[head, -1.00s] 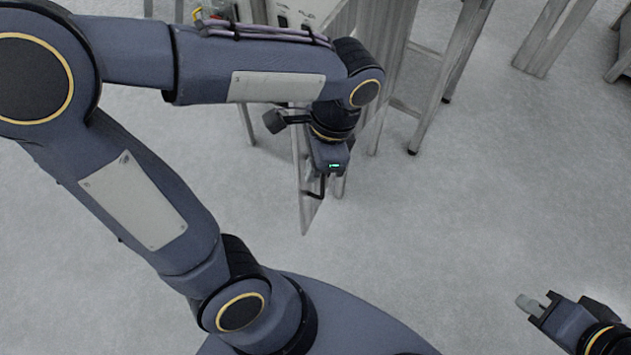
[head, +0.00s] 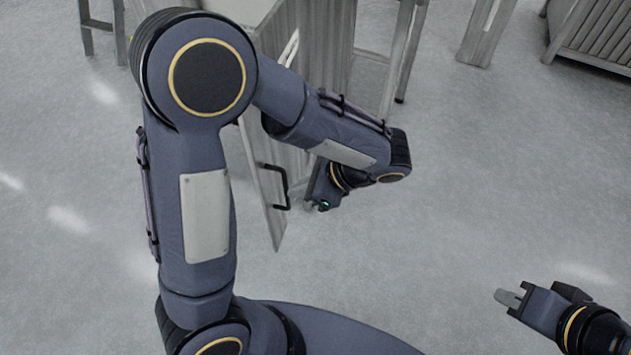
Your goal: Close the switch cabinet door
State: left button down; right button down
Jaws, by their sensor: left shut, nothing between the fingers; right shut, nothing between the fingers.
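The switch cabinet (head: 327,45) stands at the top centre, partly hidden behind my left arm. Its grey door (head: 262,190) stands open and juts out toward me, seen nearly edge-on. A black bar handle (head: 286,188) is on the door's right-hand face. My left gripper (head: 297,190) is shut and empty, just right of the door beside the handle. Its fingers point left toward the door; I cannot tell whether they touch it. My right gripper (head: 507,298) is shut and empty at the lower right, far from the door.
Grey table legs (head: 405,50) stand right of the cabinet. A slatted grey crate or bench (head: 595,35) is at the top right, and a stool-like frame (head: 103,25) at the top left. The floor (head: 430,210) between the door and my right gripper is clear.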

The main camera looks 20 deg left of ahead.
aim_at(263, 192)
pick_arm(q)
jog(key=a, duration=0.1)
jog(key=a+f, duration=0.1)
jog(key=a, duration=0.3)
jog(key=shift+s+a+f, duration=0.2)
jog(key=shift+s, duration=0.1)
